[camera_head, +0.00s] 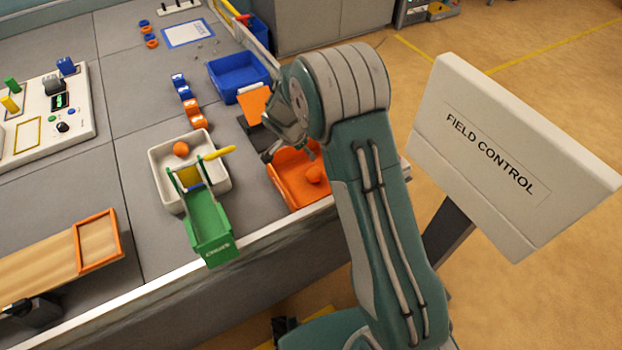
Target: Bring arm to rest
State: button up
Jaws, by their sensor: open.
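My gripper (287,143) is at the end of my teal arm, at the right side of the grey table. It is open, partly hidden by my own wrist and arm. It hangs above the far edge of an orange bin (292,186) and beside a black device with an orange flap (255,103). I see nothing held between the fingers. The orange bin holds an orange ball (314,175), and my arm hides its right part.
A white tray (163,183) holds an orange ball (181,149), with a green ramp (208,222) over its front edge. A blue bin (232,84) stands behind. A white control panel (45,115) lies left. A "FIELD CONTROL" sign (490,155) stands right of my arm.

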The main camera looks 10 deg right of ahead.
dwell(0.4)
jog(key=s+d+r+n+y, duration=0.1)
jog(key=s+d+r+n, duration=0.15)
jog(key=s+r, duration=0.55)
jog(key=s+d+r+n, duration=0.2)
jog(key=s+r+n, duration=0.15)
jog(key=r, duration=0.85)
jog(key=s+r+n+t+y, duration=0.1)
jog(key=s+r+n, duration=0.2)
jog(key=s, duration=0.8)
jog(key=s+r+n+t+y, duration=0.1)
jog(key=s+r+n, duration=0.2)
jog(key=s, duration=0.8)
jog(key=shift+a+r+n+t+y, duration=0.3)
jog(key=shift+r+t, duration=0.1)
jog(key=shift+r, duration=0.4)
